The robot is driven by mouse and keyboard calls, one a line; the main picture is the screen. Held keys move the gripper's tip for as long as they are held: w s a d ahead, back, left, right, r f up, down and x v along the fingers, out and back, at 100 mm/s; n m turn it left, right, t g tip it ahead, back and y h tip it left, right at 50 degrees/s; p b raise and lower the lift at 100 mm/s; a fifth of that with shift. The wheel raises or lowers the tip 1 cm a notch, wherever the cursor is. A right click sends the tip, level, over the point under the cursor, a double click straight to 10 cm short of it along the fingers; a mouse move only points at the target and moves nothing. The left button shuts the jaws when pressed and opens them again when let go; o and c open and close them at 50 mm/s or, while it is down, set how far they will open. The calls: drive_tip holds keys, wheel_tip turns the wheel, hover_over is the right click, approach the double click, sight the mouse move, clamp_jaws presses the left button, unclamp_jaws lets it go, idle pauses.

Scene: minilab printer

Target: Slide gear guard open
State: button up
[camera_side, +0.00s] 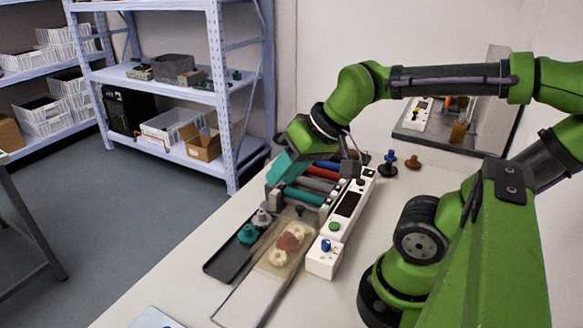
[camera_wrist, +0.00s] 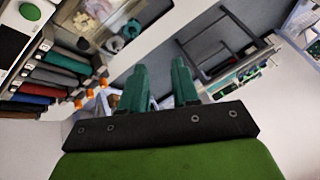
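The gear guard looks like a clear flat cover (camera_side: 262,262) on the front of the printer, with pale and reddish gears (camera_side: 290,240) showing through it. A small dark knob (camera_side: 299,211) is near its far end. In the wrist view the gears (camera_wrist: 103,10) show at the top left; the guard's edges are hard to make out there. My gripper (camera_side: 277,177) is above the left side of the printer's rollers, beyond the guard and apart from it. In the wrist view my gripper's two teal fingers (camera_wrist: 161,82) stand apart with nothing visible between them.
A black tray (camera_side: 222,268) with a teal and a grey gear lies left of the guard. A white control panel (camera_side: 322,262) with buttons runs along its right. Coloured rollers (camera_side: 305,195) lie behind it. A dark-blue knobbed part (camera_side: 388,168) stands at right. The front table is mostly clear.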

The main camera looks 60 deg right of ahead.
sight(300, 207)
drive_tip(key=o, duration=0.3)
drive_tip(key=w+d+m+g+h, duration=0.1)
drive_tip(key=w+d+m+g, duration=0.1)
drive_tip(key=d, duration=0.5)
drive_tip(key=shift+w+d+f+m+g, duration=0.2)
drive_tip(key=shift+w+m+g, duration=0.1)
drive_tip(key=shift+w+g, duration=0.5)
drive_tip(key=d+r+m+g, duration=0.2)
drive_tip(key=d+g, duration=0.1)
drive_tip(key=d, duration=0.1)
drive_tip(key=shift+h, duration=0.4)
drive_tip(key=f, duration=1.1)
drive_tip(key=s+f, duration=0.1)
drive_tip(key=f, duration=0.5)
drive_tip(key=shift+a+f, duration=0.1)
drive_tip(key=shift+a, duration=0.1)
clamp_jaws()
